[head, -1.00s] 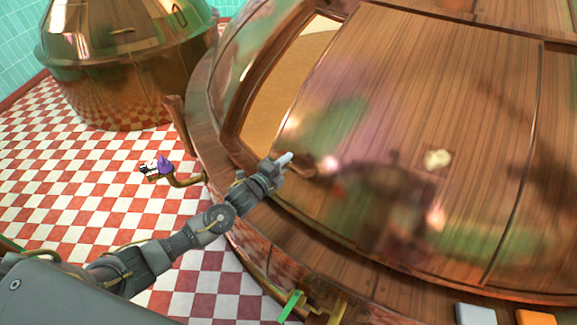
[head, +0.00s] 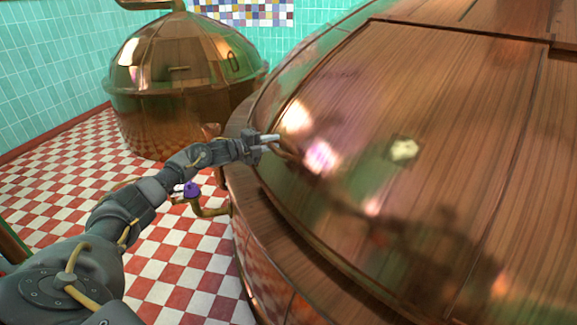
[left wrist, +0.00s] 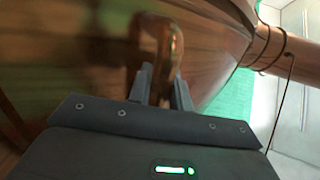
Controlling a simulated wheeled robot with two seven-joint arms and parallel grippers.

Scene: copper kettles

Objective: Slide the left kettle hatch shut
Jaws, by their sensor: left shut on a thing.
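The near copper kettle fills the right of the head view, and its large curved hatch (head: 400,110) lies over the dome. No opening shows beside the hatch's left edge. My left gripper (head: 272,140) is at the hatch's lower left. It is shut on the hatch handle (head: 288,153), a small curved copper bar. In the left wrist view the handle (left wrist: 167,50) stands between the two fingers (left wrist: 162,88), with the blurred copper surface behind it. My right gripper is not in view.
A wooden rim (head: 300,240) runs round the near kettle. A brass pipe with a purple valve knob (head: 192,189) sticks out at its left, close below my left arm. A second copper kettle (head: 185,85) stands at the back left. Checkered floor (head: 65,180) lies clear at the left.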

